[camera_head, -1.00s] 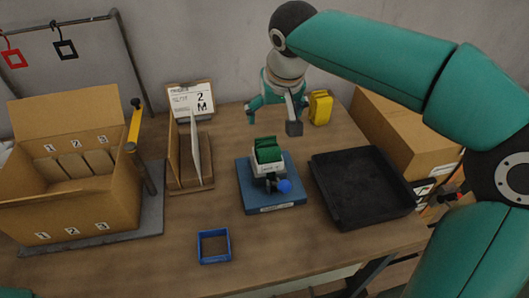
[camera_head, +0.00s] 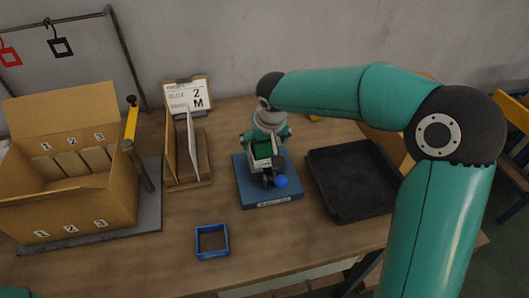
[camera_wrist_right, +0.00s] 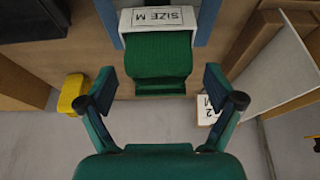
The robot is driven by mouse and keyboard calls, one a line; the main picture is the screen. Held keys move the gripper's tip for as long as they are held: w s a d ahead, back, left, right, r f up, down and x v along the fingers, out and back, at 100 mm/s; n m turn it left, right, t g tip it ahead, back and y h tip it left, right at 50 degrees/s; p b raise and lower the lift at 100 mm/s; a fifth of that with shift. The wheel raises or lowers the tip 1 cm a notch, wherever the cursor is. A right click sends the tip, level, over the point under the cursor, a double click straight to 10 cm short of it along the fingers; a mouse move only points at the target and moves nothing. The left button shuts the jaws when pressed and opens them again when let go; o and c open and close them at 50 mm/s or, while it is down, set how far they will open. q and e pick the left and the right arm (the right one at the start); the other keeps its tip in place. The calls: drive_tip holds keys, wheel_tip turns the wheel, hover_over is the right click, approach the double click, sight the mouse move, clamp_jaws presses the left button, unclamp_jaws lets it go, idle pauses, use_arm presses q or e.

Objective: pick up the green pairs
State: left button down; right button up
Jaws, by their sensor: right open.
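The green pairs (camera_head: 264,148) sit in a white holder marked SIZE M on a blue base (camera_head: 270,200) in the middle of the table. My right gripper (camera_head: 266,139) is just above and behind them, pointing down. In the right wrist view the green pairs (camera_wrist_right: 158,62) lie ahead, between the lines of the two spread fingers. The right gripper (camera_wrist_right: 160,95) is open and empty there, with no visible contact. The arm and wrist partly cover the holder's top in the head view. My left gripper is not in view.
A black tray (camera_head: 350,205) stands right of the base. A yellow bundle (camera_wrist_right: 72,95) is near the wall.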

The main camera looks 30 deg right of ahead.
drive_tip(key=shift+x, duration=0.95)
drive_tip(key=shift+r, duration=0.1)
drive_tip(key=shift+c, duration=0.4)
drive_tip(key=c, duration=1.6)
